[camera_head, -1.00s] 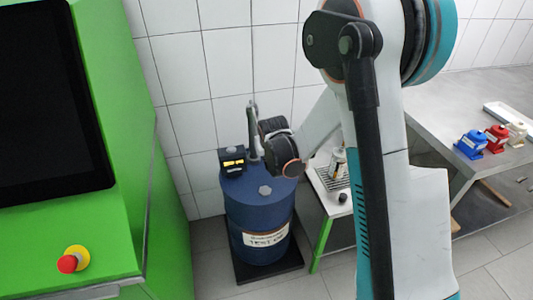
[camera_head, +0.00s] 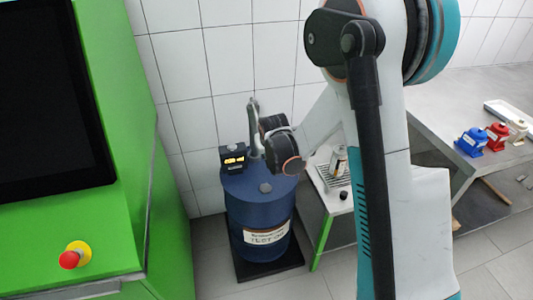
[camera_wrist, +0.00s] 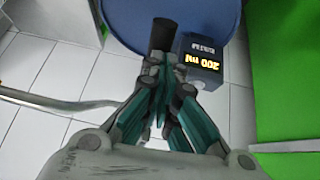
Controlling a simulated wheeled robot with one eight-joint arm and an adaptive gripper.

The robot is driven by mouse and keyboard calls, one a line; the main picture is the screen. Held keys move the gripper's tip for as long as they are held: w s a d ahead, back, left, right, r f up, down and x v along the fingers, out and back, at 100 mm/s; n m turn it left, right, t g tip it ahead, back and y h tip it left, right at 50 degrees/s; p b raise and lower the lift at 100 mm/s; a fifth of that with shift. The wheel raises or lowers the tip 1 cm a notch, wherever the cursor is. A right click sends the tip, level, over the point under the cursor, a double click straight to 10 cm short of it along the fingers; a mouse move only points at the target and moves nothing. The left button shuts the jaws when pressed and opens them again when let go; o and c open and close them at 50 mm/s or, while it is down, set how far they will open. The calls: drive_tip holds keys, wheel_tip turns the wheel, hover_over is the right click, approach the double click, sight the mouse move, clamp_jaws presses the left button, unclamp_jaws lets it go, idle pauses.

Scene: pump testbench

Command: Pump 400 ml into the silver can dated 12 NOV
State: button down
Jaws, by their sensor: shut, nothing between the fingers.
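The pump's display box (camera_head: 233,158) is lit, and in the wrist view the display (camera_wrist: 200,58) reads 200 ml, upside down. My gripper (camera_wrist: 163,68) is shut and empty, with its fingertips close to a dark cylindrical pump part (camera_wrist: 163,35); I cannot tell whether they touch. A silver can (camera_head: 338,160) stands on the grate of a low stand beside the drum. Its date is too small to read.
The green machine (camera_head: 150,215) with a red stop button (camera_head: 69,259) fills the left. A grey table (camera_head: 430,115) at the right holds blue (camera_head: 471,141), red (camera_head: 497,136) and cream (camera_head: 518,130) items. A small black piece (camera_head: 343,195) lies on the stand (camera_head: 335,205).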

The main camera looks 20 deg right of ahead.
drive_tip(key=s+p+v, duration=0.1)
drive_tip(key=p+v, duration=0.2)
drive_tip(key=v, duration=0.9)
drive_tip(key=shift+s+a+f+p, duration=0.15)
drive_tip(key=shift+s+p, duration=0.05)
drive_tip(key=shift+p, duration=0.1)
drive_tip(key=s+d+f+v, duration=0.1)
drive_tip(key=s+v, duration=0.1)
drive_tip(key=v, duration=0.7)
drive_tip(key=s+f+v, duration=0.1)
drive_tip(key=v, duration=0.7)
drive_tip(key=s+r, duration=0.2)
drive_tip(key=s, duration=1.2)
drive_tip(key=shift+s+d+r+y, duration=0.2)
drive_tip(key=shift+d+r+y, duration=0.1)
drive_tip(key=shift+d+y, duration=0.15)
drive_tip(key=shift+w, duration=0.1)
